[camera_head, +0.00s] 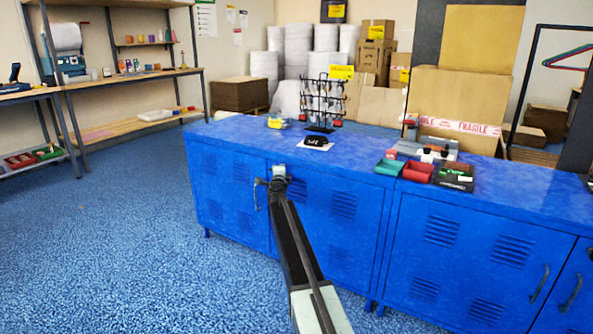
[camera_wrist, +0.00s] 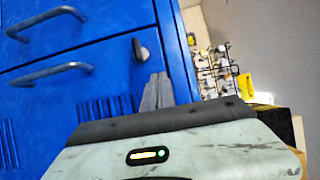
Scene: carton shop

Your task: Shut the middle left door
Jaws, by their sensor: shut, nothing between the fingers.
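The blue cabinet row has several louvred doors. The middle left door (camera_head: 325,222), second from the left, looks flush or nearly flush with the front; I cannot tell whether a thin gap remains. My gripper (camera_head: 275,182) is shut and empty, near this door's upper left corner, and my arm covers part of the door. In the wrist view, my shut fingers (camera_wrist: 157,92) lie close to the blue front; contact is unclear. Two grey handles, an upper handle (camera_wrist: 48,20) and a lower handle (camera_wrist: 52,72), sit either side of a door seam. A dark knob (camera_wrist: 140,48) is beside the fingertips.
The leftmost door (camera_head: 228,195) and the wide right door (camera_head: 475,262) look shut. The cabinet top carries a black rack (camera_head: 322,100), a teal bin (camera_head: 388,167) and a red bin (camera_head: 418,172). The blue floor (camera_head: 110,240) at left is clear.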

